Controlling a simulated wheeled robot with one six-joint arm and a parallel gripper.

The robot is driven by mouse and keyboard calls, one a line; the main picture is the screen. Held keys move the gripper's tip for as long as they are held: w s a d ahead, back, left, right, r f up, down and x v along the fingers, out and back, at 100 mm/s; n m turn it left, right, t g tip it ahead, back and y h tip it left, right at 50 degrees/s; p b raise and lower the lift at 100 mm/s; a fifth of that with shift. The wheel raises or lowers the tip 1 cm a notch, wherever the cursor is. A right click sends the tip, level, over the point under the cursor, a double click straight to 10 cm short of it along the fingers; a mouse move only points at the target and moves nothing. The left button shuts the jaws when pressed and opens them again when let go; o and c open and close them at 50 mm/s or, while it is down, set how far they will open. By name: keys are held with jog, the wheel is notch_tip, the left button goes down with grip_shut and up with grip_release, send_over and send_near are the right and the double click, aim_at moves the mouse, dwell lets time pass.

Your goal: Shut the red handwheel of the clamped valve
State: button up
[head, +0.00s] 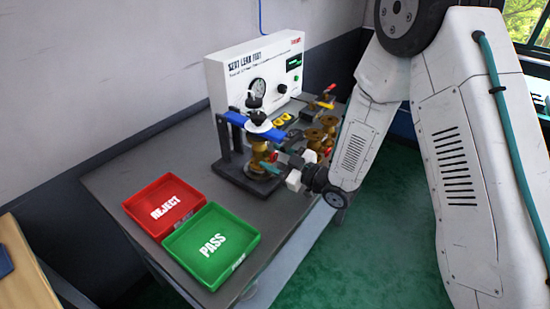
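The clamped valve is a brass body (259,155) upright in a dark fixture under a blue clamp bar (237,119). A small red part (272,157) shows on its right side, and it looks like the red handwheel. My gripper (271,167) is at the valve's lower right, with its fingers pointing left toward the red part. The fingertips are small and overlap the valve, so I cannot tell whether they touch the handwheel or are open or shut.
A white test panel (235,72) with a gauge stands behind the fixture. Several brass valves (314,136) stand right of it, partly behind my arm. A red REJECT tray (145,212) and a green PASS tray (205,270) sit at the front left, both empty.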

jog(key=shift+d, duration=0.1)
jog(key=v, duration=0.7)
jog(key=shift+s+d, duration=0.25)
